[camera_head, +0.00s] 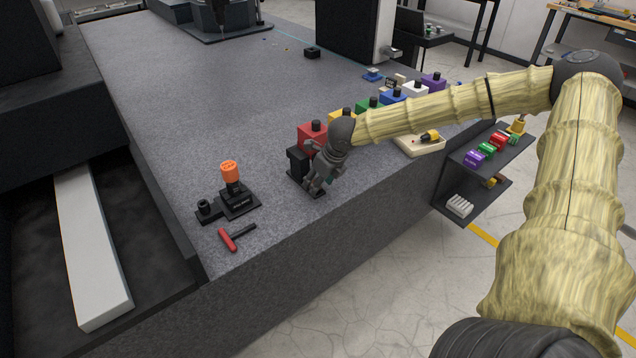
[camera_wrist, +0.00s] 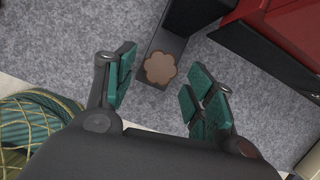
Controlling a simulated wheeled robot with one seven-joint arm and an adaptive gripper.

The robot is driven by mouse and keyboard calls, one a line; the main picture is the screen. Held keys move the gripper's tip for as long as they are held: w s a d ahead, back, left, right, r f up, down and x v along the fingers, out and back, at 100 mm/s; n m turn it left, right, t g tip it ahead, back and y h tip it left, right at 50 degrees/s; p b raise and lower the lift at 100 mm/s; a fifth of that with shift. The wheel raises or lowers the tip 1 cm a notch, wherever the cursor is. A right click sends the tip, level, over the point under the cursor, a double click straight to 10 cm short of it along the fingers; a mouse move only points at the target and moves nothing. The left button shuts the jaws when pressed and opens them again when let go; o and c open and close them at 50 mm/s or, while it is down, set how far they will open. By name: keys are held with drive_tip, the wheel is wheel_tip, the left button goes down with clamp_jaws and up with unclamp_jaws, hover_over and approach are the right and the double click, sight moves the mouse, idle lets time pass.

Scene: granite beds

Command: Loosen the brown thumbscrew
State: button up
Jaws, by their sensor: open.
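The brown thumbscrew (camera_wrist: 161,67) shows in the wrist view as a lobed knob on a black block (camera_wrist: 172,40). My gripper (camera_wrist: 157,98) is open in the wrist view, with its teal-padded fingers to the left and right. The thumbscrew lies beyond the fingertips, roughly between them, and looks apart from both. In the head view, my gripper (camera_head: 320,183) hangs at the front edge of the granite bed, by the black fixture (camera_head: 297,160) in front of a red block (camera_head: 312,137). The thumbscrew is hidden there.
A row of coloured blocks, including a purple one (camera_head: 433,80), runs to the back right. An orange-topped stand (camera_head: 231,172) and a red-handled tool (camera_head: 228,239) lie to the left. A cream tray (camera_head: 420,148) sits right of my gripper. The middle of the granite bed (camera_head: 200,100) is clear.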

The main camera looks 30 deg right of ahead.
drive_tip(key=shift+w+f, duration=0.15)
drive_tip(key=shift+f, duration=0.2)
drive_tip(key=c, duration=1)
drive_tip(key=shift+r+n+p, duration=0.25)
drive_tip(key=shift+n+p, duration=0.05)
drive_tip(key=shift+p, duration=0.6)
